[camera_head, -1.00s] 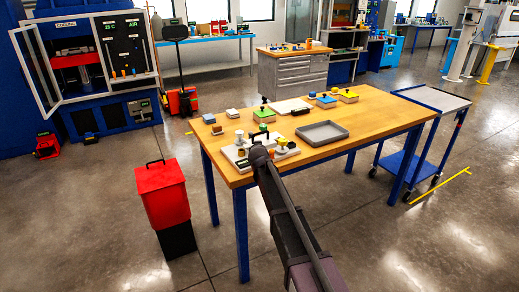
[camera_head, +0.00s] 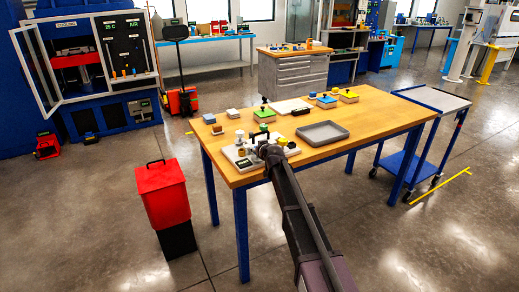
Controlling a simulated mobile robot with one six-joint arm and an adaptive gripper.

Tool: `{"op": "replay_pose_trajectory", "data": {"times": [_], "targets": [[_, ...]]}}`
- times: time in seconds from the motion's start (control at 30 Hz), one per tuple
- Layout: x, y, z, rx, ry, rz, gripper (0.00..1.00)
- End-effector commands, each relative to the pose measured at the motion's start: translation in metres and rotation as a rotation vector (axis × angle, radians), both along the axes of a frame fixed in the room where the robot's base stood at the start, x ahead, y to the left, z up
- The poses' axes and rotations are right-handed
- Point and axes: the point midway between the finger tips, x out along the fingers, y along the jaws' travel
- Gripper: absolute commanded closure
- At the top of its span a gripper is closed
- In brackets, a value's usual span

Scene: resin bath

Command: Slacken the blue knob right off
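A pale fixture plate (camera_head: 235,156) sits at the near left corner of the wooden table, with several small knobs and posts on it. I make out a white knob (camera_head: 239,134), a yellow-orange knob (camera_head: 282,140) and a brown piece (camera_head: 241,152). I cannot pick out a blue knob on the plate; my arm covers part of it. My gripper (camera_head: 269,150) is over the right part of the plate, close to the yellow-orange knob. Its fingers are too small and dark to tell whether they are open or touching anything.
A grey tray (camera_head: 323,134) lies to the right. A red bin (camera_head: 162,195) stands left of the table (camera_head: 375,118), and a cart (camera_head: 430,97) to its right.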

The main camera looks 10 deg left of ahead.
Motion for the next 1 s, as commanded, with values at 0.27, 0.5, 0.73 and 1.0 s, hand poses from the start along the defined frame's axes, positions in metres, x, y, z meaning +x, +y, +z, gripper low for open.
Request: {"op": "replay_pose_trajectory", "data": {"times": [0.27, 0.5, 0.73, 1.0], "targets": [[-0.0011, -0.0020, -0.0015, -0.003, 0.005, 0.092, 0.94], [-0.0009, -0.0020, -0.0014, -0.003, 0.004, 0.178, 0.94], [-0.0001, -0.0029, -0.0013, -0.004, 0.003, 0.276, 0.94], [0.0017, -0.0035, -0.0012, -0.005, 0.001, 0.436, 0.94]]}}
